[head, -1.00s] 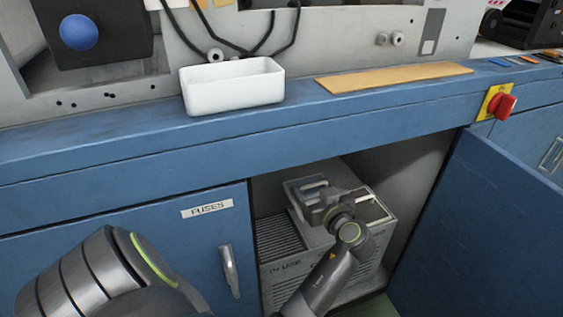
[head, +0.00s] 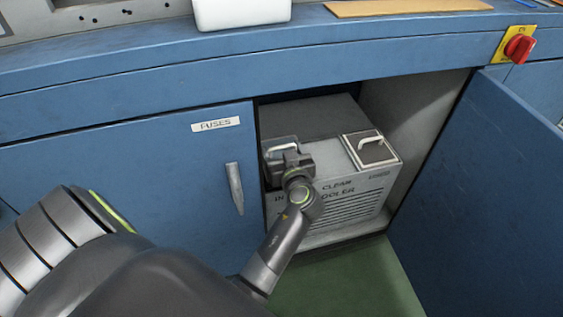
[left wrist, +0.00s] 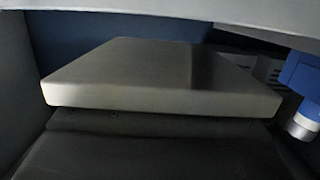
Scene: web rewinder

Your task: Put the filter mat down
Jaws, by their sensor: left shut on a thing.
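My left gripper (head: 287,160) is in the open cabinet, at the left end of the cooler's top. It is shut on the filter mat, which it mostly hides in the head view. A pale frame with a handle (head: 283,143) shows just behind the gripper. The left wrist view shows a pale, flat slab (left wrist: 160,80), which looks like the mat, over a dark surface; I cannot tell if they touch. The cooler (head: 350,205) has "IN", "CLEAN" and "COOLER" lettering on its slatted front. My right gripper is not in view.
A second pale square with a handle (head: 372,150) sits on the cooler's right part. The open blue door (head: 490,190) stands at the right, the closed FUSES door (head: 130,180) at the left. The blue ledge (head: 400,32) runs above. Green floor (head: 350,285) is clear.

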